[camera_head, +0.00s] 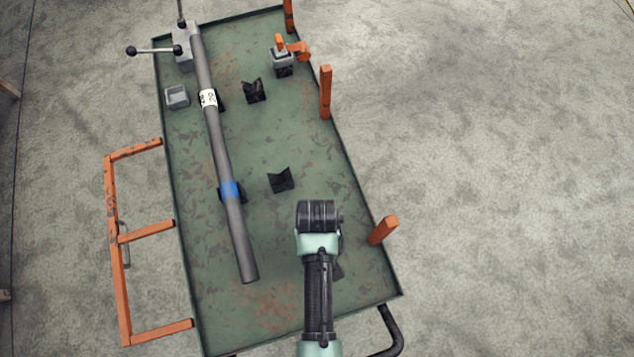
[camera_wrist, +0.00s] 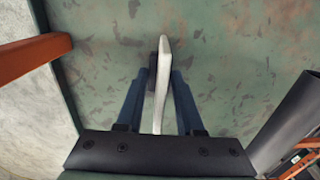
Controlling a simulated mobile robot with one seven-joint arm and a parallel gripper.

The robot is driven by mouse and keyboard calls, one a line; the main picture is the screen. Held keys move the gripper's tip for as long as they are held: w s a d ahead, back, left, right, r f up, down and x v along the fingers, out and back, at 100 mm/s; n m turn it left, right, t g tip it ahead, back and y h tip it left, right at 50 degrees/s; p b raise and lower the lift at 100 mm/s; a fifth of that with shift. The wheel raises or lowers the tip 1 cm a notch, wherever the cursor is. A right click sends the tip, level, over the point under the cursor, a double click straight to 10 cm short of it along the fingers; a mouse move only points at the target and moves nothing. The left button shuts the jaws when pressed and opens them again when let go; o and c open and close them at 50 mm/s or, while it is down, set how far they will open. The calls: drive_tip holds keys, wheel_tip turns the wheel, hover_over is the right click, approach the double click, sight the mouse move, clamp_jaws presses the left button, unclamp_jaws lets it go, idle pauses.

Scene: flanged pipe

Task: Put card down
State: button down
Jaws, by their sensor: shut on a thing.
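My gripper (camera_wrist: 162,84) shows in the wrist view with its two blue fingers shut on a thin white card (camera_wrist: 163,58). The card stands nearly edge-on between the fingers and sticks out past their tips, over the green table surface. I cannot tell whether its far edge touches the surface. In the head view my arm's end is over the lower right part of the green table (camera_head: 290,300); the fingers and the card are hidden under it there.
A long grey pipe (camera_head: 222,150) with a white label and a blue band lies to the left, also at right in the wrist view (camera_wrist: 300,108). Black V-blocks (camera_head: 281,180) (camera_head: 255,91) stand mid-table. Orange posts (camera_head: 383,230) (camera_head: 325,93) line the right edge. A small grey box (camera_head: 177,97) sits upper left.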

drive_tip(key=shift+f, duration=0.1)
drive_tip(key=c, duration=0.5)
unclamp_jaws()
drive_tip(key=shift+c, duration=0.2)
